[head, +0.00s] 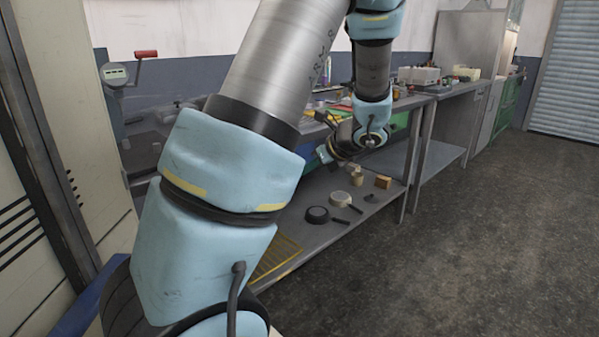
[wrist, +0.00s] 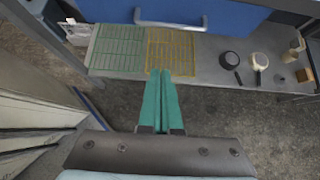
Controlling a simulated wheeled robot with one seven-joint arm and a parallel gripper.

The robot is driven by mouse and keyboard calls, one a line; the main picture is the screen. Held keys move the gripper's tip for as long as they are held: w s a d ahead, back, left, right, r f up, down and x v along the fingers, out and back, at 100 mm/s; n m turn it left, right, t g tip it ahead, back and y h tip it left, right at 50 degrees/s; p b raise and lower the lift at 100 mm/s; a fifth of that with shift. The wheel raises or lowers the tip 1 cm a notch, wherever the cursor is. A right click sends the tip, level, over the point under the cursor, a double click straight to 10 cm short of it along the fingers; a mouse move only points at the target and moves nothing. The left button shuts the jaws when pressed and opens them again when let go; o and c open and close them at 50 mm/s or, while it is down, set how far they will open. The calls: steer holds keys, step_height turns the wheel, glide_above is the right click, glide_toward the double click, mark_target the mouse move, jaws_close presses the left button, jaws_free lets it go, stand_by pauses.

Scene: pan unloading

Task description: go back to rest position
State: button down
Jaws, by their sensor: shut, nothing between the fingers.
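My gripper (wrist: 161,75) shows in the wrist view with its two teal fingers together and nothing between them. It hangs over the dark floor, in front of the lower shelf (wrist: 210,62). In the head view my arm fills the left and middle, and its wrist end is in front of the workbench; the fingers cannot be made out there. A dark pan (head: 317,214) and a cream pan (head: 340,198) lie on the lower shelf. In the wrist view the dark pan (wrist: 229,59) and cream pan (wrist: 259,61) are right of the fingers, apart from them.
A yellow grid rack (wrist: 171,51) and a green grid rack (wrist: 118,47) lie on the shelf. A wooden block (head: 383,182) and a small jar (head: 356,178) are by the pans. A blue drawer (wrist: 220,14) is above. The floor (head: 450,240) at right is clear.

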steer(key=s+a+r+n+g+h+p, duration=0.2)
steer(key=s+n, duration=0.4)
steer(key=n, duration=0.2)
steer(key=s+a+r+n+g+h+p, duration=0.1)
steer(key=s+a+n+h+p, duration=0.1)
steer(key=s+n, duration=0.4)
steer(key=s+a+r+n+g+h+p, duration=0.2)
steer(key=s+a+n+p, duration=0.2)
steer(key=n, duration=0.8)
steer(key=shift+s+a+r+g+h, duration=0.3)
steer(key=shift+s+h, duration=0.1)
steer(key=shift+s, duration=0.8)
